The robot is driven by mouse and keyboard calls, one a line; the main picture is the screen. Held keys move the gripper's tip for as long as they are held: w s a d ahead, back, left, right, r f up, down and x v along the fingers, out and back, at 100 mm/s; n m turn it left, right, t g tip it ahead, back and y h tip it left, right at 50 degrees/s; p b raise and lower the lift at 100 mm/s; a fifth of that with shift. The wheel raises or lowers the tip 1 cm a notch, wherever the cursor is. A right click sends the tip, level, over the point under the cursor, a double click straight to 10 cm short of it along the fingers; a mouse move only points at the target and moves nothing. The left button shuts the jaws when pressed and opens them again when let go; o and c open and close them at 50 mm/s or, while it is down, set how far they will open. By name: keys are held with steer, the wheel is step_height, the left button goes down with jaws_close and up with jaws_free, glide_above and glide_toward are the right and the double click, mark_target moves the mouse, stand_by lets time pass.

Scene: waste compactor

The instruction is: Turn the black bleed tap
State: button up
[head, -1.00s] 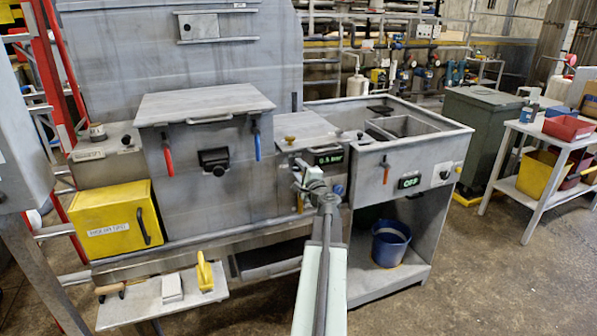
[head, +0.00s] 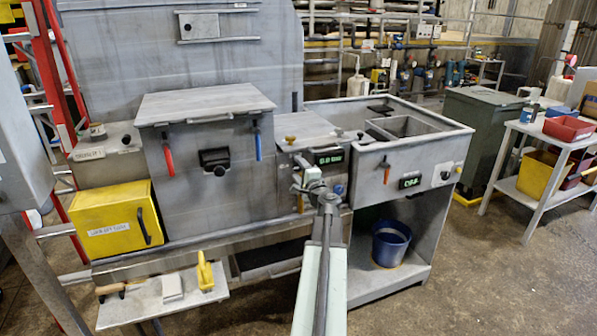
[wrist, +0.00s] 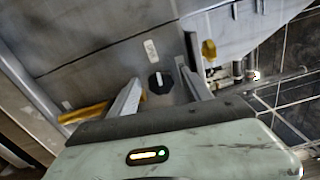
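A black knob with a white pointer mark (wrist: 160,83), which looks like the bleed tap, sits on the grey panel in the wrist view. A small pale label (wrist: 151,49) is just above it. My gripper (wrist: 158,77) is open, with one finger on each side of the knob and gaps visible between. I cannot tell how deep the fingertips reach. In the head view my gripper (head: 308,178) is at the panel under the green display (head: 328,158), and my arm hides the knob there.
A yellow tap (wrist: 209,50) is close to the right finger, and a yellow handle (wrist: 85,113) is beyond the left finger. The sink unit (head: 440,147) stands to the right, with a blue bucket (head: 391,243) on its lower shelf. A yellow box (head: 108,219) is at left.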

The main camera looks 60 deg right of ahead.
steer(key=v, duration=0.8)
steer(key=shift+w, duration=0.1)
